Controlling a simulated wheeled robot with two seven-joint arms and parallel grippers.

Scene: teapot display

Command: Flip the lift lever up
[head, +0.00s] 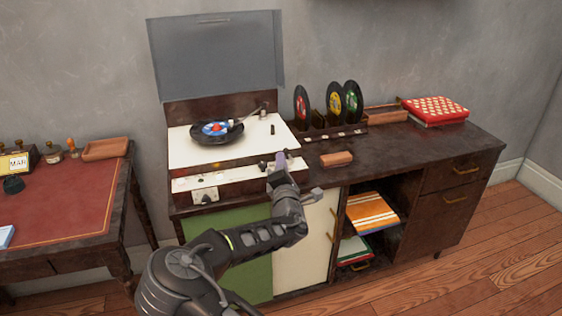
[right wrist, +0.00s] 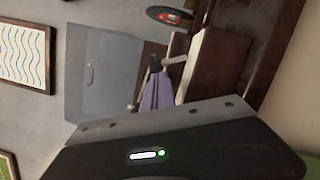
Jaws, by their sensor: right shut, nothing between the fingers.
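The record player (head: 185,146) has a white deck, and its grey lid (head: 215,60) stands open. A black record (head: 212,131) with a blue and red label lies on it. The tonearm (head: 248,116) reaches over the record from the right. A small dark peg (head: 272,129) stands on the deck near the tonearm's base; I cannot tell whether it is the lift lever. My right gripper (head: 281,158) is shut and empty at the front right of the player. Its purplish fingers also show in the right wrist view (right wrist: 155,88). My left gripper is out of view.
Several records stand in a dark rack (head: 330,131) right of the player. A brown block (head: 336,159) lies on the cabinet top (head: 400,150). A red patterned box (head: 436,110) sits at the far right. A red-topped desk (head: 60,205) stands at left.

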